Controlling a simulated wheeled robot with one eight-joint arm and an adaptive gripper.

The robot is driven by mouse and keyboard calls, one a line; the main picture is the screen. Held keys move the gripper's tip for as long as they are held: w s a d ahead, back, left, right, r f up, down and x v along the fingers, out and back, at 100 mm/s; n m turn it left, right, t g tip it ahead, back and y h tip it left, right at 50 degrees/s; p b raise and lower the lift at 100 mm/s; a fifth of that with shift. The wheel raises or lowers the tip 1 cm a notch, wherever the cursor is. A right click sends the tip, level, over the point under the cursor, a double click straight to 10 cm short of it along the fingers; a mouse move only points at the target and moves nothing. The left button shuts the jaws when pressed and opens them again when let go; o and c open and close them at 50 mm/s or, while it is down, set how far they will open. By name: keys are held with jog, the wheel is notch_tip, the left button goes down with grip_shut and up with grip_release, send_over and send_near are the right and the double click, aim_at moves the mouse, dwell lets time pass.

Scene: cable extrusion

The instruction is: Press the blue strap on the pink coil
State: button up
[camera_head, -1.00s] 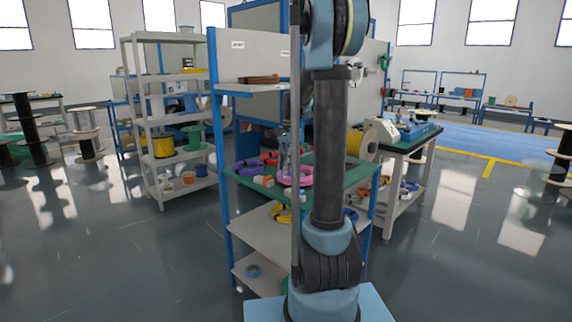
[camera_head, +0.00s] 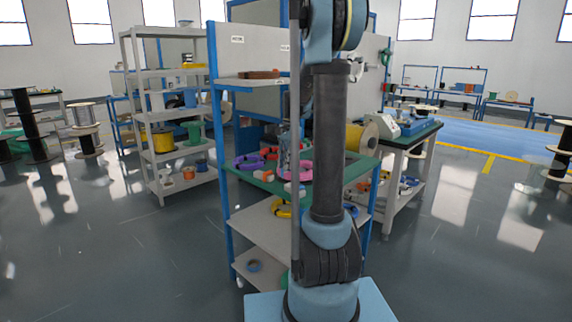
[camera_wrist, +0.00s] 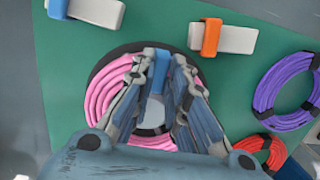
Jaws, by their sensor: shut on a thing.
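The pink coil (camera_wrist: 105,95) lies on the green table top, with a dark round piece showing under its upper edge. My gripper (camera_wrist: 162,60) reaches over the coil in the wrist view, its fingertips at the coil's upper edge. It is shut on a blue strap (camera_wrist: 160,74), which sits between the fingers over the coil's upper edge. The fingers hide part of the coil's middle, and whether the strap touches the coil is hard to tell. In the head view the pink coil (camera_head: 306,170) shows partly behind my arm, with my gripper (camera_head: 288,172) above it.
A white block with a blue band (camera_wrist: 96,12) and one with an orange band (camera_wrist: 211,37) lie above the coil in the wrist view. A purple coil (camera_wrist: 270,95) and a red coil (camera_wrist: 268,153) lie to the right. Bare green table (camera_wrist: 60,75) shows at left.

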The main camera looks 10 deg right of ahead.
jog(key=shift+f, duration=0.5)
dwell(1.1)
jog(key=o, duration=0.9)
jog(key=shift+r, duration=0.1)
notch_tip(320, 180, up, 8)
dwell(1.2)
